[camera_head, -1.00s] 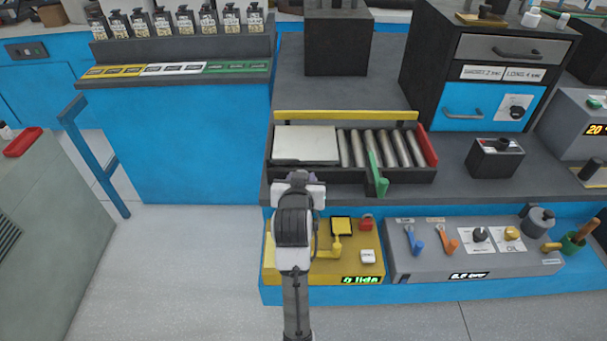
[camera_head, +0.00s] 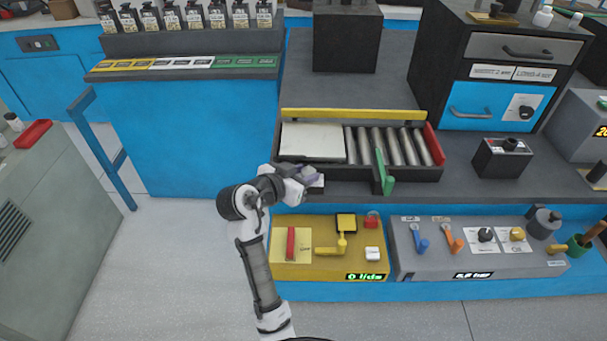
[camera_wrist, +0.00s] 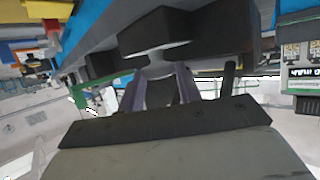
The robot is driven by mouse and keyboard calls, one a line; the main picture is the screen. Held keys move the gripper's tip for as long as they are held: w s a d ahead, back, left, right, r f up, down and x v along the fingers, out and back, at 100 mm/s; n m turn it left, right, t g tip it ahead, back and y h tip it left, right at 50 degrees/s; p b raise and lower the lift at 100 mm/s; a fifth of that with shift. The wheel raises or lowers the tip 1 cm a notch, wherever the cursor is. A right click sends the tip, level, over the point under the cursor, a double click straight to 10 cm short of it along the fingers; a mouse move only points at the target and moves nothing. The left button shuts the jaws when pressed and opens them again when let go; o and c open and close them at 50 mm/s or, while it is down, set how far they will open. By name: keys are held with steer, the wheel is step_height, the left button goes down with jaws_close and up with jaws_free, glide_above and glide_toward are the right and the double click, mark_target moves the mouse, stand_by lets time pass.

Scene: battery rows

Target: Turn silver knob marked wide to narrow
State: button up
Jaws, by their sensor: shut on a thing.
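A dark-topped knob (camera_head: 485,235) and a yellow knob (camera_head: 517,234) sit on the grey panel at lower right. My gripper (camera_head: 312,177) is at the front left of the roller tray, well left of these knobs.
The roller tray (camera_head: 310,158) has a green upright lever (camera_head: 382,172) at its front. Below it are a yellow panel (camera_head: 300,268) with a red handle and a grey panel (camera_head: 440,268) with levers. A black box (camera_head: 498,158) stands on the counter. Floor at left is clear.

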stand_by(0.3)
steer(key=o, duration=0.8)
steer(key=shift+o, duration=0.7)
steer(key=shift+r, duration=0.1)
